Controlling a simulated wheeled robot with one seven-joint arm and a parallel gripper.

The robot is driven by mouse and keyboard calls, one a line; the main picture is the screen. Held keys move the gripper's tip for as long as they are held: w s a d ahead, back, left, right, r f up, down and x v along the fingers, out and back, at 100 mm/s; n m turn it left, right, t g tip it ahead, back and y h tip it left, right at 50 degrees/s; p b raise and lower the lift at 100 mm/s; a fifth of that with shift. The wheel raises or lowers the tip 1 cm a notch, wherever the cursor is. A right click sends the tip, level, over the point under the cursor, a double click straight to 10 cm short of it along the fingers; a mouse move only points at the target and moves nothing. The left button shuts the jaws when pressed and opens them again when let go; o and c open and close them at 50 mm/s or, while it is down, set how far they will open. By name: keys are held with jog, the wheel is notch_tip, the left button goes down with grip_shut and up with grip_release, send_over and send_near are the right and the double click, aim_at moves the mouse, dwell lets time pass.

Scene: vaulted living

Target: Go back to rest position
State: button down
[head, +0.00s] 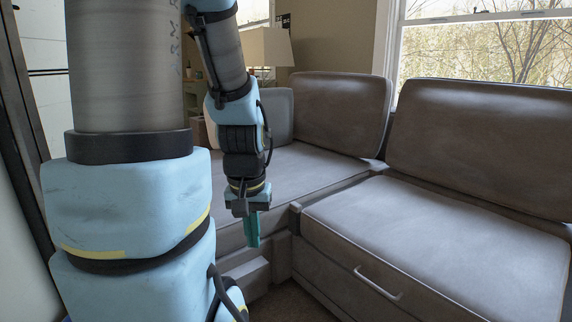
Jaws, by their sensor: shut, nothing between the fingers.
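My gripper (252,232) hangs at the end of my blue and grey arm, left of the picture's middle. It points down, in front of the edge of the grey sofa seat. Its teal fingers are together, with nothing seen between them. My large arm links fill the left side and hide what lies behind them.
A grey corner sofa (440,240) takes up the middle and right, with a metal handle (378,284) on its front. A lamp (268,47) stands behind it. A window (490,50) is at the upper right. A little floor (285,302) shows at the bottom.

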notch_tip(320, 180, up, 32)
jog(key=p, duration=3)
jog(key=shift+r+p, duration=0.15)
jog(key=shift+p, duration=0.15)
